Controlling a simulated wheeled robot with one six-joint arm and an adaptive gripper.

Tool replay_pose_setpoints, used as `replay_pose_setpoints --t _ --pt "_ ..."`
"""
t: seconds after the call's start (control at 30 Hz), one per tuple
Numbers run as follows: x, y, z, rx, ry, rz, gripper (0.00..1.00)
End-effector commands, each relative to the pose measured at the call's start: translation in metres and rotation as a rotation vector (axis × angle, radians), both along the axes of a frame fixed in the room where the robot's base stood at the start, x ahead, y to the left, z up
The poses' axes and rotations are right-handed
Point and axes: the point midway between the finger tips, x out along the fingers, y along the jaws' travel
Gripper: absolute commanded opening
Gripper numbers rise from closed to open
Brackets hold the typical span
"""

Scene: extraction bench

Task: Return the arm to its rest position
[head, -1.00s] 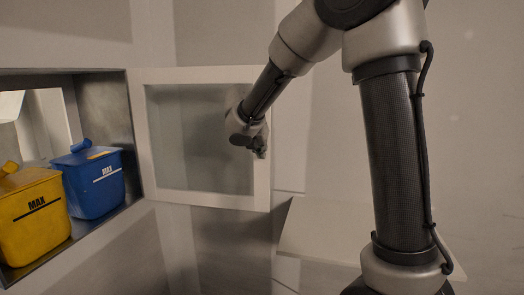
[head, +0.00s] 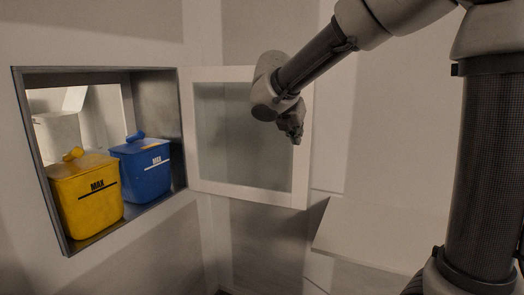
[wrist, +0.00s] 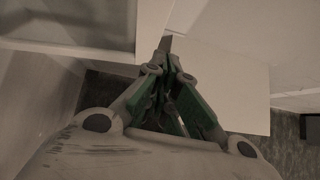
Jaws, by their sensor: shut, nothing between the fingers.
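My gripper (head: 293,128) hangs in front of the open glazed door in the head view, small and pointing down. In the wrist view my gripper (wrist: 168,65) shows its green-sided fingers drawn together. It is shut and empty. My arm comes in from the upper right, bent at the elbow.
A wall hatch (head: 185,178) at the left holds a yellow bin (head: 88,206) and a blue bin (head: 148,178), both marked MAX. Its white-framed door (head: 245,196) stands open to the right. A pale shelf-like surface (head: 375,235) lies below right of my gripper. Open space surrounds my gripper.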

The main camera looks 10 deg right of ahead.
Motion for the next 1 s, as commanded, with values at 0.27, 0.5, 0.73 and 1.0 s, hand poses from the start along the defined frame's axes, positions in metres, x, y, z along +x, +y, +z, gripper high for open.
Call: replay_pose_setpoints --t 0.27,0.5,0.73,1.0 --pt "-0.022 -0.005 -0.029 0.265 -0.103 -0.361 0.00" --pt "-0.144 -0.049 -0.075 0.774 -0.244 -1.249 0.00" --pt "-0.264 -0.077 -0.091 1.171 -0.358 -1.999 0.00" --pt "-0.304 -0.101 -0.075 1.385 -0.473 -2.111 0.00"
